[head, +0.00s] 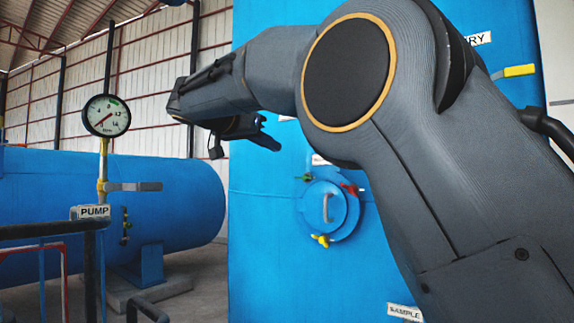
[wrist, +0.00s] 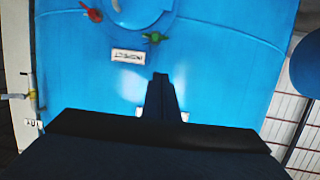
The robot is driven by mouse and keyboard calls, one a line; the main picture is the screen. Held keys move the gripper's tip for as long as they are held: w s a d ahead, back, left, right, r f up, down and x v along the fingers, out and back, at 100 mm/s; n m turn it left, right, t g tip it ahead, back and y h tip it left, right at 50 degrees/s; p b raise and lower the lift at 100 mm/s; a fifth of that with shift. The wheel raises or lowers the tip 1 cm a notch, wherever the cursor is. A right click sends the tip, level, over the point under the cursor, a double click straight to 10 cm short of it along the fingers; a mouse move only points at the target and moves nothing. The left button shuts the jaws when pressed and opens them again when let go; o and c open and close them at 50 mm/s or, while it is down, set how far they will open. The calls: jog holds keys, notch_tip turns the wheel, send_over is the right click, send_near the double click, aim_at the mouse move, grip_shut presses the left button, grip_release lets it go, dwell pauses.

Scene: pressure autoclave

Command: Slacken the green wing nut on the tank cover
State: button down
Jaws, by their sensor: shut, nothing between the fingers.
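The blue round tank cover (head: 342,215) has a pale handle and sits on the front of the blue tank. The green wing nut (head: 305,177) is at the cover's upper left rim. In the wrist view the green wing nut (wrist: 154,38) shows at the edge of the cover (wrist: 140,16), ahead of my fingers. My gripper (head: 271,144) is up and to the left of the cover in the head view, apart from the nut. In the wrist view my gripper (wrist: 160,77) has its fingers together, with nothing between them.
A red wing nut (head: 350,189) and a yellow wing nut (head: 321,240) are also on the cover's rim. A label plate (wrist: 128,55) lies near the green nut. A pressure gauge (head: 107,115) on a yellow pipe stands at left, before a second blue tank (head: 180,192).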

jog(key=p, duration=0.5)
send_over(304, 178)
jog(key=s+a, duration=0.2)
jog(key=a, duration=0.1)
notch_tip(304, 178, down, 2)
jog(key=shift+a+f+p, duration=0.15)
jog(key=shift+f+p, duration=0.15)
jog(key=shift+f, duration=0.8)
jog(key=shift+a+f+p, duration=0.1)
jog(key=shift+f+p, duration=0.15)
jog(key=shift+f, duration=0.85)
jog(key=shift+a, duration=0.1)
